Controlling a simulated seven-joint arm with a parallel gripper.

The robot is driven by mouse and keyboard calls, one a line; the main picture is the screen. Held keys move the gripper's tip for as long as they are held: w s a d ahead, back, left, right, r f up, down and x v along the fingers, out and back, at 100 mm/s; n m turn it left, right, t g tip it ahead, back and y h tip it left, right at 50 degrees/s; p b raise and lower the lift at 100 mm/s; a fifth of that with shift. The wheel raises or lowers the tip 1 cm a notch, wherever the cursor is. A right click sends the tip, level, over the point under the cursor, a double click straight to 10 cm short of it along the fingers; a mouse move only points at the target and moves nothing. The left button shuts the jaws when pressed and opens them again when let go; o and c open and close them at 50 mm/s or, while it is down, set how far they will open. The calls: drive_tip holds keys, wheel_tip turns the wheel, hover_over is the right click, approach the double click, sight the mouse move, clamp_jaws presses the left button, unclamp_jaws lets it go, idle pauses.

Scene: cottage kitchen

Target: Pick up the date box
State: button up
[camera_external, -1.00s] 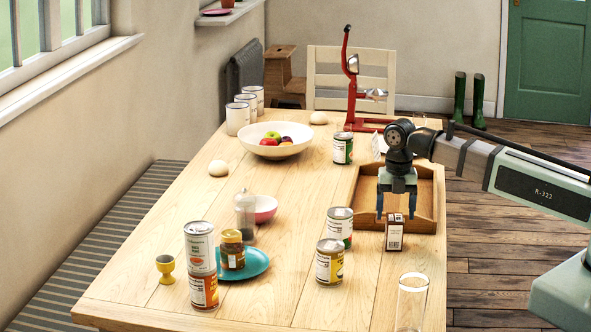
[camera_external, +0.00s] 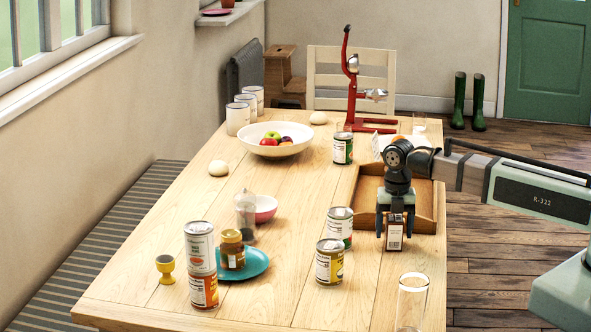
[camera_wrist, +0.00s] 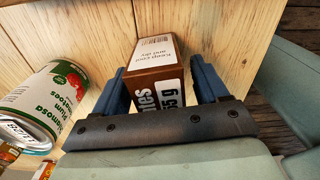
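The date box (camera_external: 394,237) is a small brown carton with a white label, standing upright on the table in front of the wooden tray (camera_external: 427,226). My gripper (camera_external: 394,230) points down over the box, with one blue finger on each side of it. In the wrist view the box (camera_wrist: 157,72) stands between the two fingers of my gripper (camera_wrist: 158,68), with "ates" and "55 g" readable on its side. The fingers look spread wider than the box, with narrow gaps at its sides. The gripper body hides the lower part of the box in the wrist view.
A tomato can (camera_external: 339,226) and a yellow-labelled can (camera_external: 329,262) stand to the left of the box. A clear glass (camera_external: 411,303) stands in front. The tray is directly behind. A tomato can (camera_wrist: 55,98) shows at left in the wrist view.

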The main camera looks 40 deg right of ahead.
drive_tip(key=c, duration=1.1)
drive_tip(key=shift+o, duration=0.2)
